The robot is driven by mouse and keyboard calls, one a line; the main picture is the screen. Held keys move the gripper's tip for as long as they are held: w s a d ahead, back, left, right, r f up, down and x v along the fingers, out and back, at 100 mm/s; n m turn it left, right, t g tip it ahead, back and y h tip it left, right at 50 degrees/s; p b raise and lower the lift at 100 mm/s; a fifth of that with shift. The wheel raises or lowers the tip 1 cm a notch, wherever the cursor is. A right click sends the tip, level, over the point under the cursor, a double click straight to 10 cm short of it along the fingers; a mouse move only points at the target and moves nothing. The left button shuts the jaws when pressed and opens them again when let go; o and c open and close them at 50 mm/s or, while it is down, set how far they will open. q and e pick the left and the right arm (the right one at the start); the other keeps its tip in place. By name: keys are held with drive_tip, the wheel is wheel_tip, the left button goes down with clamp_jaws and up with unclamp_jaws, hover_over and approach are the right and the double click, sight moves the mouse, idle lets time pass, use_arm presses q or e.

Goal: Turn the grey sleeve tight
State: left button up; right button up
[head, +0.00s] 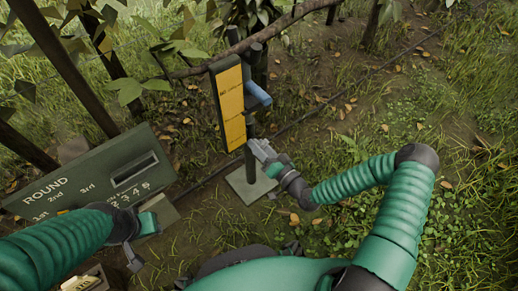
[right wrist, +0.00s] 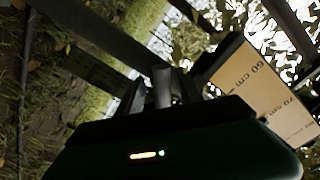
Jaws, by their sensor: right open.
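A blue-grey cylinder (head: 257,95), which may be the grey sleeve, sits on the dark post beside the yellow board. My right gripper (head: 261,150) is below it, close to the lower part of the post. In the right wrist view my right gripper (right wrist: 163,88) has its fingers apart, with a greyish upright shape between or behind them. I cannot tell whether they touch it. My left gripper (head: 138,245) is low at the left, in front of the green sign; its jaws do not show clearly.
The yellow board (head: 231,105) stands upright by the post; its centimetre marks show in the right wrist view (right wrist: 262,92). The post stands on a pale square base (head: 250,187). A green ROUND sign (head: 95,180) stands at left. A branch (head: 235,45) crosses above. Grass at right is open.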

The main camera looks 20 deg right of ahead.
drive_tip(key=shift+w, duration=0.1)
drive_tip(key=shift+c, duration=0.4)
clamp_jaws()
drive_tip(key=n+p, duration=0.4)
drive_tip(key=shift+r, duration=0.2)
drive_tip(key=n+p, duration=0.2)
drive_tip(key=n, duration=0.1)
drive_tip(key=shift+n, duration=0.4)
drive_tip(key=shift+d+f+n+p, duration=0.1)
drive_tip(key=shift+f+n+p, duration=0.1)
drive_tip(key=shift+n+p, duration=1)
drive_tip(key=shift+n, duration=0.3)
